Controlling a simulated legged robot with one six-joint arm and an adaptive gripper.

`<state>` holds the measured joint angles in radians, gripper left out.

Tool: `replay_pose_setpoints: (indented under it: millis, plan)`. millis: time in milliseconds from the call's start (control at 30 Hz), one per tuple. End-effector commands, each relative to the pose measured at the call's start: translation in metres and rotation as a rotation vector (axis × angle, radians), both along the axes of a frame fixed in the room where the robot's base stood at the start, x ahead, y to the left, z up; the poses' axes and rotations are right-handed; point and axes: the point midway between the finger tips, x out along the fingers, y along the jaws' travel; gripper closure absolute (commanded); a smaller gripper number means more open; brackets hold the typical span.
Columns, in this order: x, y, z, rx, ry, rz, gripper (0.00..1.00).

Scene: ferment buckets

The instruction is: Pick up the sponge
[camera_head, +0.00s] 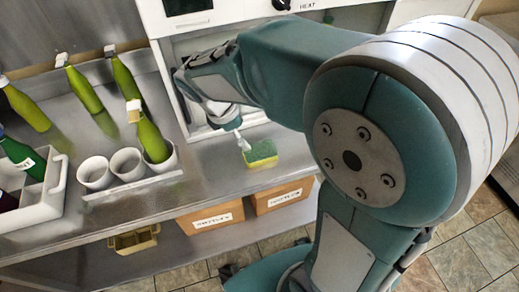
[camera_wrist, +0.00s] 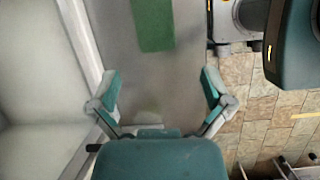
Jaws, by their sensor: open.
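The sponge (camera_head: 261,153), green on top with a yellow lower part, lies flat on the steel counter (camera_head: 215,178) near its front edge, just right of my gripper in the head view. My gripper (camera_head: 243,143) is close to the sponge's left end there. In the wrist view the sponge (camera_wrist: 154,25) is a green rectangle at the top, cut off by the frame. My gripper (camera_wrist: 160,84) is open in that view, its two fingers spread wide with nothing between them. The sponge lies beyond the fingertips.
A white appliance (camera_head: 170,22) stands behind the counter, its open compartment beside my gripper. White cups (camera_head: 94,172) sit in a row to the left, the right one holding a green bottle (camera_head: 152,140). More green bottles (camera_head: 84,90) and a white crate (camera_head: 50,190) stand farther left. Cardboard boxes (camera_head: 212,215) sit below.

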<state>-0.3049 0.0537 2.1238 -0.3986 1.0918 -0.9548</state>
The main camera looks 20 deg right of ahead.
Motion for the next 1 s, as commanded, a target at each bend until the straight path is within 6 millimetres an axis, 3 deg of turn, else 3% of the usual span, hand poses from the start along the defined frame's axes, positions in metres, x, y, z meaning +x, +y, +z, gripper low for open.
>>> replay_pose_setpoints:
  millis: [167,433,1000]
  plan:
    - [0.008,0.004,-0.013,-0.038,0.059,0.096,0.00]
    - [0.008,-0.018,-0.051,-0.034,0.063,0.096,0.00]
    - [0.010,-0.045,-0.108,-0.031,0.058,0.094,0.00]
